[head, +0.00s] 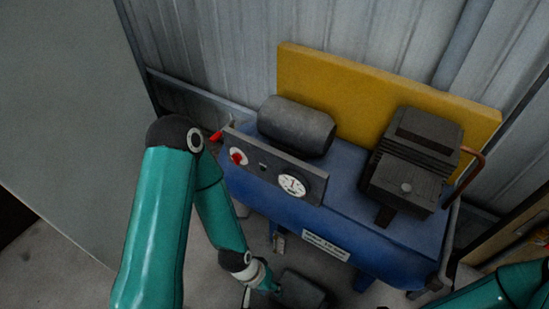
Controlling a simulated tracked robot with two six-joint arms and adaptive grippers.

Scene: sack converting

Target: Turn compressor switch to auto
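The compressor (345,215) has a blue tank, with a dark control panel (272,165) along its front. A red knob on a pale round plate, which looks like the switch (238,157), sits at the panel's left end. Its setting is too small to read. My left arm reaches past the panel's left end and down in front of the tank. My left gripper (304,290) is dark, low at the bottom edge, below and right of the knob and apart from it. Its fingers cannot be made out. Part of my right arm shows at lower right; its gripper is out of view.
A white gauge (292,185) is on the panel's right part. A small red lever (216,136) sticks out at its left end. A motor (297,126) and a finned pump (413,160) stand on the tank before a yellow guard (385,100). A grey panel (65,110) stands left.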

